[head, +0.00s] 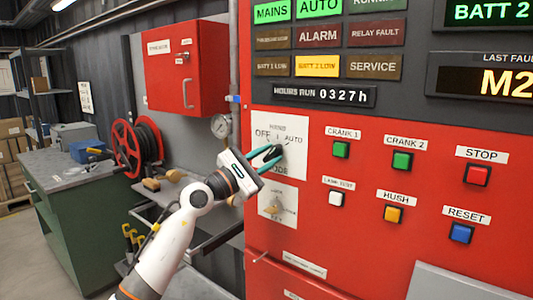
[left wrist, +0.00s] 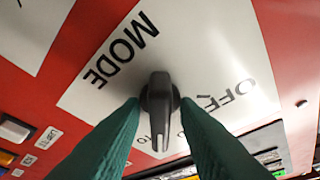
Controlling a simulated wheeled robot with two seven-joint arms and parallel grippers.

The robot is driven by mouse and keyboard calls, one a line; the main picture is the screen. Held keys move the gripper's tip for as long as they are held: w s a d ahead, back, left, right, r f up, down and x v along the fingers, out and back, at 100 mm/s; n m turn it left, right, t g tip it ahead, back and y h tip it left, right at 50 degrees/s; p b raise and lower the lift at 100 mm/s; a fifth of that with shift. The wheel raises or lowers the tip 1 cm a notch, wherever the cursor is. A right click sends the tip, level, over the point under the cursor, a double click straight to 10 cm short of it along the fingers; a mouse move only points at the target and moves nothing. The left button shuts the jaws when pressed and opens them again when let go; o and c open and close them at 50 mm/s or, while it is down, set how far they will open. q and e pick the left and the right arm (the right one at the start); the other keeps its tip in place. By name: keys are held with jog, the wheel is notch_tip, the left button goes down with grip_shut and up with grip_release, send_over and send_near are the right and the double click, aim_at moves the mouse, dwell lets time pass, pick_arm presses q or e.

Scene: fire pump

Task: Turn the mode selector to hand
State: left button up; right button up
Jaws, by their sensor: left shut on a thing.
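The mode selector (head: 277,150) is a dark knob on a white plate marked OFF, HAND, AUTO and MODE on the red panel. My left gripper (head: 268,158) reaches it from the lower left, with green fingers around the knob. In the left wrist view, the knob (left wrist: 160,98) sits between the two fingertips of my left gripper (left wrist: 160,108), which is shut on it. There MODE is at upper left and OFF at right. The fingers hide part of the other labels, so I cannot tell exactly where the knob points. The AUTO lamp (head: 320,7) is lit green. My right gripper is out of view.
A second selector (head: 276,207) sits just below my gripper. Push buttons, including a green one (head: 341,150) and a red STOP button (head: 477,175), lie to the right. A gauge (head: 222,126), hose reel (head: 137,148), red cabinet (head: 187,68) and green workbench (head: 80,205) stand left.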

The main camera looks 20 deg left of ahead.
pick_arm(q)
jog(key=n+t+y+p, duration=0.1)
jog(key=n+p, duration=0.2)
jog(key=n+t+y+p, duration=0.1)
jog(key=n+p, duration=0.2)
jog(key=p, duration=0.1)
jog(key=n+t+y+p, duration=0.1)
jog(key=n+p, duration=0.2)
jog(key=shift+s+d+n+p, duration=0.1)
jog(key=shift+d+n+p, duration=0.1)
jog(key=shift+n+p, duration=0.2)
jog(key=shift+f+n+y+p, duration=0.1)
jog(key=shift+n+y+p, duration=0.6)
jog(key=shift+n+y, duration=0.15)
jog(key=o, duration=0.6)
jog(key=b+v, duration=0.1)
jog(key=v, duration=1.1)
jog(key=shift+f, duration=0.3)
jog(key=shift+d, duration=0.1)
